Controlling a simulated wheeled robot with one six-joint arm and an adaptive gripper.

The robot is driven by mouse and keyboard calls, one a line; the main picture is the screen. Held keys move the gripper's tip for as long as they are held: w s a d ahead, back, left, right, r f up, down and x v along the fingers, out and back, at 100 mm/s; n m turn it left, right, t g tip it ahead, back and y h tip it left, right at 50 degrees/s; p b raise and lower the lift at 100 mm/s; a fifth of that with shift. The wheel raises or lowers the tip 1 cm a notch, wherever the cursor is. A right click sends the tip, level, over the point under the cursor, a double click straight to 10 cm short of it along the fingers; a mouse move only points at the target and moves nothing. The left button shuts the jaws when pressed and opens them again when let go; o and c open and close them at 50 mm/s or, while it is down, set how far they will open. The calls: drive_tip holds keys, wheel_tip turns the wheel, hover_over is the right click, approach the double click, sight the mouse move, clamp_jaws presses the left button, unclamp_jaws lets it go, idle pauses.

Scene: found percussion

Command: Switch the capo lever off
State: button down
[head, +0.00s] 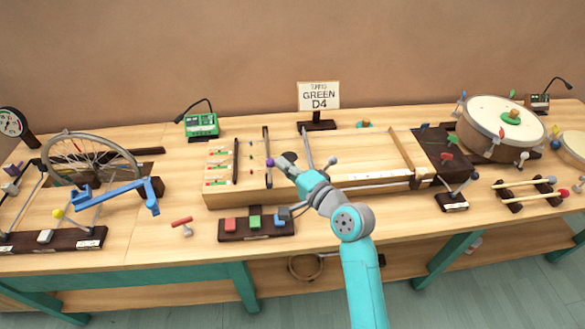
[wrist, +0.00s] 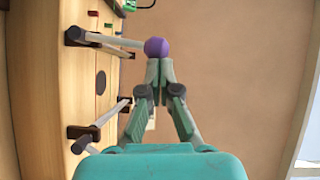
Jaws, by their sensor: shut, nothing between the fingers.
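A lever with a purple ball knob (head: 270,162) stands on the long wooden string box (head: 230,197); no label shows that it is the capo lever. In the wrist view its pale rod (wrist: 115,40) runs from a dark mount to the purple knob (wrist: 156,47). My gripper (head: 281,162) is shut and empty, with its tips right at the knob. In the wrist view the closed fingertips (wrist: 160,66) meet just below the knob in the picture; I cannot tell whether they touch it.
A sign reading GREEN D4 (head: 319,95) stands behind. A bicycle wheel (head: 90,160) is at left, a drum (head: 500,122) at right. Bare table shows left of the box.

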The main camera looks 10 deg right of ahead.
drive_tip(key=a+n+g+h, duration=0.1)
drive_tip(key=a+n+h, duration=0.1)
drive_tip(key=a+n, duration=0.2)
drive_tip(key=shift+a+r+g+h, duration=0.4)
drive_tip(key=shift+a, duration=0.8)
